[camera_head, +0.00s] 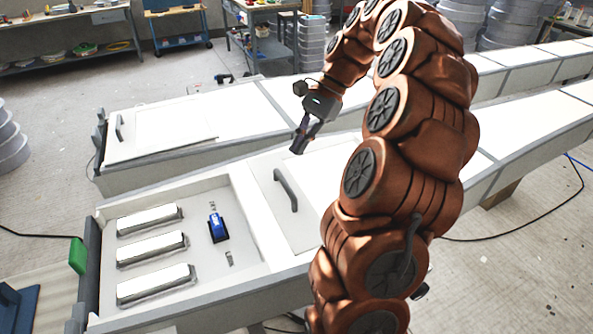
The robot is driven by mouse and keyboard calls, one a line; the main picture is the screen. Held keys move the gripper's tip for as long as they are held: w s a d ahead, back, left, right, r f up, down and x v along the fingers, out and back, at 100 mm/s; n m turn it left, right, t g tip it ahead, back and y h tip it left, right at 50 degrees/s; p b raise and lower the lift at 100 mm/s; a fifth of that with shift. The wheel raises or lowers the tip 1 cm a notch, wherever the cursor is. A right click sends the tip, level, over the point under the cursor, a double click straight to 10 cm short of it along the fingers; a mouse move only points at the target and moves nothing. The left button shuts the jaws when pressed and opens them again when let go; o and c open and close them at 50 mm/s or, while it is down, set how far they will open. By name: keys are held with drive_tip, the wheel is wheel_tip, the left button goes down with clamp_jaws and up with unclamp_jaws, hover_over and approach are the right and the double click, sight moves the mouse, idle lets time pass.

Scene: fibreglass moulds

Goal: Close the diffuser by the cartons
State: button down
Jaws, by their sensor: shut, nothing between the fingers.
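A near long white light box has an open bay (190,185) at its left end, showing several bright tubes and a blue part. A flat white diffuser panel (305,215) with a dark handle (286,189) lies to the right of that bay, leaving it uncovered. A far box has a similar panel (165,130) with a handle (119,127) over its left end. My gripper (299,147) is shut and empty, pointing down. In the picture it sits above the near handle, apart from it. My arm hides part of the near box. I see no cartons.
A green block (78,256) is at the near box's left end. Dark cables lie on the floor at both sides. Workbenches (70,40) stand at the back left, and stacked grey rings (515,22) at the back right. Floor at the left is mostly clear.

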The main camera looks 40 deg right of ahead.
drive_tip(key=s+d+f+m+t, duration=0.1)
drive_tip(key=d+m, duration=0.3)
drive_tip(key=d, duration=0.5)
approach(296, 189)
drive_tip(key=shift+s+a+f+t+y+b, duration=0.1)
drive_tip(key=shift+a+f+t+y+b, duration=0.25)
drive_tip(key=shift+a+f, duration=0.45)
drive_tip(key=shift+w+a+f+p, duration=0.15)
drive_tip(key=shift+a+p, duration=0.1)
drive_tip(key=shift+a, duration=0.35)
drive_tip(key=shift+w+a+f+p, duration=0.1)
drive_tip(key=shift+w+a+p, duration=0.15)
drive_tip(key=shift+a, duration=0.3)
drive_tip(key=shift+w+a+f+p, duration=0.1)
drive_tip(key=shift+a+p, duration=0.15)
drive_tip(key=shift+a, duration=0.35)
drive_tip(key=shift+a+f, duration=0.15)
drive_tip(key=shift+a, duration=0.15)
